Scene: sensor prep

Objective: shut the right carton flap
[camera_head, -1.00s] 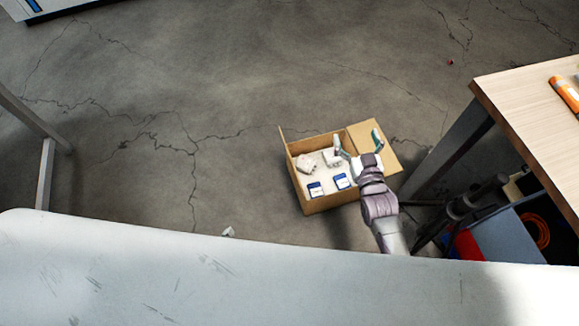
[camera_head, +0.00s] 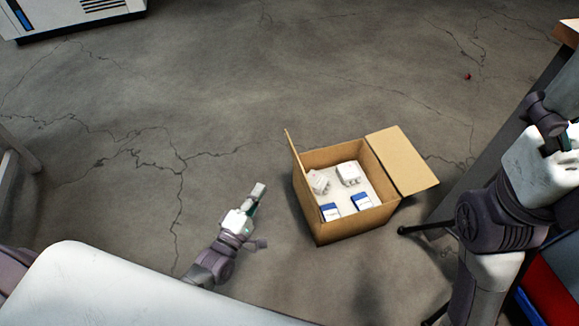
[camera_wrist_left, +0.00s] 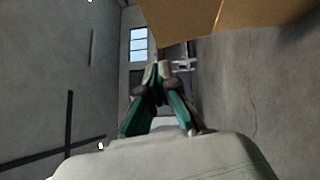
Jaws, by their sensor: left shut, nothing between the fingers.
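The open carton (camera_head: 345,226) stands on the floor right of centre in the head view. Its right flap (camera_head: 402,161) is folded outward to the right and lies open. The left flap (camera_head: 295,158) stands roughly upright. My left gripper (camera_head: 260,190) is shut and empty, left of the carton and apart from it. In the left wrist view its fingertips (camera_wrist_left: 158,70) are together, and brown cardboard (camera_wrist_left: 180,18) shows above them. My right arm stands at the right edge of the head view; its gripper is not visible.
White parts (camera_head: 348,173) and blue-and-white packs (camera_head: 331,211) are inside the carton. A tabletop edge (camera_head: 567,32) and dark stand legs (camera_head: 425,228) are to the right. A white cabinet (camera_head: 75,14) is at top left. The floor left of the carton is open.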

